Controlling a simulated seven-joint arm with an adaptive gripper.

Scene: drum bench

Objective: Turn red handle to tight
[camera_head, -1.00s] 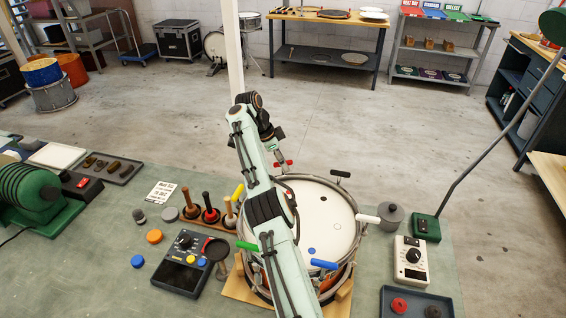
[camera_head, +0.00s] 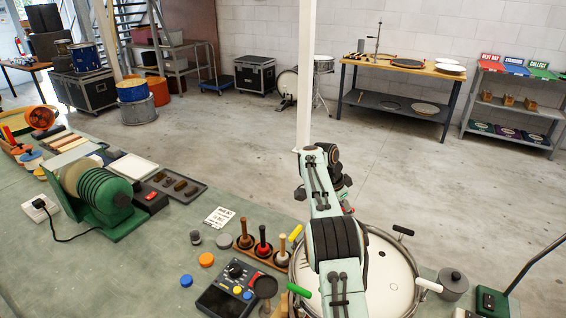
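The drum (camera_head: 388,265) with a white head stands on the bench at the lower right, partly cut off by the frame's bottom edge. Coloured handles stick out around its rim: yellow (camera_head: 296,232), green (camera_head: 299,290), white (camera_head: 429,285) and black (camera_head: 403,230). The red handle is mostly hidden behind my arm at the drum's far rim; only a small reddish bit shows there. My gripper (camera_head: 345,195) points down at that far rim, largely covered by my arm. Its fingers are too small and hidden to tell their opening or any contact.
A control box (camera_head: 232,285) with a knob, a wooden rack of mallets (camera_head: 272,258) and a printed card (camera_head: 219,217) lie left of the drum. A green coil machine (camera_head: 100,195) stands farther left. A grey lidded pot (camera_head: 453,284) stands right. A white post (camera_head: 305,80) rises behind my arm.

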